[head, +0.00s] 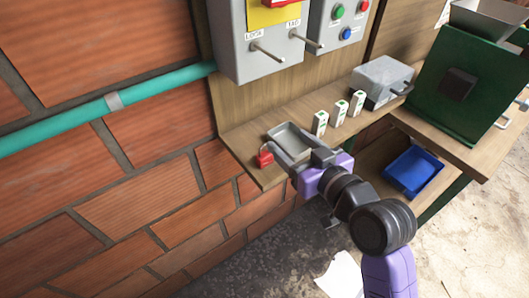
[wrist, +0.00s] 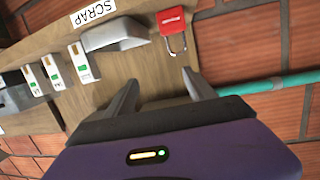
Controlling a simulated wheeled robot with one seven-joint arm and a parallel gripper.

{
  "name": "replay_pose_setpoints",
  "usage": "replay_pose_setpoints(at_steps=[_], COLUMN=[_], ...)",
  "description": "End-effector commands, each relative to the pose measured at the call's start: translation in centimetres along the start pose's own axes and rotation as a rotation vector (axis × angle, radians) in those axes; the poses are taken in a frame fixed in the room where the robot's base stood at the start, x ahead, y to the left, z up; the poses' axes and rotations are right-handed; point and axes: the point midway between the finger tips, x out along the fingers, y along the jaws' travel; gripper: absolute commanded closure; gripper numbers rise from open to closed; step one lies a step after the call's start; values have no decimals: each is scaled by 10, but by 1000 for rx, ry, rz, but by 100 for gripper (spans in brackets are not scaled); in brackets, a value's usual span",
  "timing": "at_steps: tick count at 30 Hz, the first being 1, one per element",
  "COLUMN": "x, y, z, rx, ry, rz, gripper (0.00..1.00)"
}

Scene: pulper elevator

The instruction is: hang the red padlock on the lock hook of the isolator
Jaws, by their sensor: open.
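The red padlock (head: 265,159) lies on the wooden shelf near its left front end. In the wrist view the padlock (wrist: 173,22) shows its red body at the top, with its metal shackle (wrist: 177,44) towards my gripper. The isolator (head: 255,50) is a grey box on the backboard with a yellow panel and a red part at its top. Its lock hook (head: 268,54) is a bare metal peg beside the LOCK label. My gripper (wrist: 162,90) is open and empty, short of the padlock; its fingers point towards the padlock and the shelf.
A grey scrap tray (head: 290,135) stands right beside the padlock, close to my gripper. Several small white cartons (head: 320,123) stand further right. The TAG peg (head: 305,40) juts out right of the lock hook. A teal pipe (head: 60,116) runs along the brick wall.

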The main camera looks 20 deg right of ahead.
Motion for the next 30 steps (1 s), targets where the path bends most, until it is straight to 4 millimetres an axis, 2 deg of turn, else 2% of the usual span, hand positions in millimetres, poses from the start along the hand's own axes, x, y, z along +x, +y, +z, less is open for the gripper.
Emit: replay_pose_setpoints(at_steps=[3,7,11,30], x=[3,0,4,73], y=[-17,-27,-29,-36], z=[28,44,49,62], rx=[-26,-49,-66,-67], ry=[-107,-171,-190,-187], rz=[-73,-114,-124,-120], gripper=[36,36,36,36])
